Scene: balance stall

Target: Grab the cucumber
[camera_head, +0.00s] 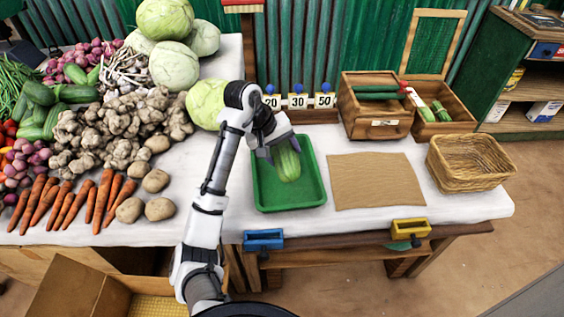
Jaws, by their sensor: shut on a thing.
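My gripper (283,147) is shut on a pale green, striped cucumber (288,166). The cucumber hangs down from the fingers over the green tray (310,200); whether its lower end touches the tray I cannot tell. The fingers hide the cucumber's upper end. Several darker green cucumbers (38,94) lie in the pile at the far left, well away from my gripper.
Behind the tray stand number signs (298,101) and a wooden box (375,122). A brown mat (375,182) and wicker basket (470,162) are to the right. Cabbage (207,104), ginger, potatoes and carrots crowd the left. The white cloth beside the mat is clear.

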